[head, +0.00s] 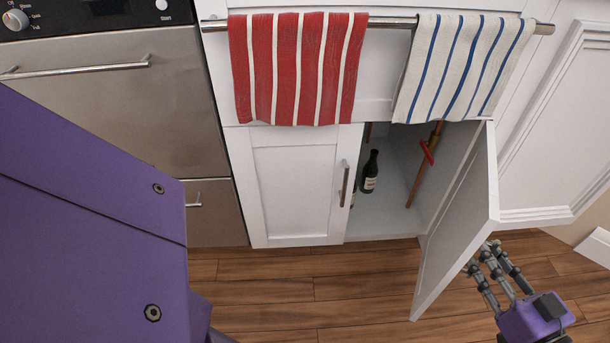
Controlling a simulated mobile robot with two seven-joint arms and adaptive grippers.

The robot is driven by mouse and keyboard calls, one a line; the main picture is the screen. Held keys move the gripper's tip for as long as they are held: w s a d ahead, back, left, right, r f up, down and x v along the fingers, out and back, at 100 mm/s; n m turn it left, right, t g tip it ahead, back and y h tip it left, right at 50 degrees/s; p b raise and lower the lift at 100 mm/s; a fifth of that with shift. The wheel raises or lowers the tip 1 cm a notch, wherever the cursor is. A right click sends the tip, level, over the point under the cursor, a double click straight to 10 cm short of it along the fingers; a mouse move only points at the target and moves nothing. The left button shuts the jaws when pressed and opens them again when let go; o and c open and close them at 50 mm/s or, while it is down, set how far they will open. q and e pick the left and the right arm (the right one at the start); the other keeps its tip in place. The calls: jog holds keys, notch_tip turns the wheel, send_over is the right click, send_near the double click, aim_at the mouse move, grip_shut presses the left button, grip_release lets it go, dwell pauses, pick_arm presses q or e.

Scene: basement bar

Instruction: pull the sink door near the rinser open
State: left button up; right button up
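The sink cabinet's right-hand door (461,222) is white and stands swung wide out from the front, hinged at its right side. I see its inner face; its handle is hidden. Through the opening a dark bottle (370,172) and a copper pipe with a red valve (427,153) show inside. The left-hand door (296,190), nearer the rinser, is shut, with a vertical metal handle. Contact is unclear.
The steel rinser (130,100) with its bar handle stands at the left. A red striped towel (297,70) and a blue striped towel (462,70) hang on the rail above. White panelling (555,130) is at the right. Wooden floor (330,300) in front is clear.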

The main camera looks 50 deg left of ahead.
pick_arm(q)
jog(key=shift+w+a+r, duration=0.1)
jog(key=shift+a, duration=0.05)
jog(key=v, duration=0.7)
jog(key=shift+d, duration=0.25)
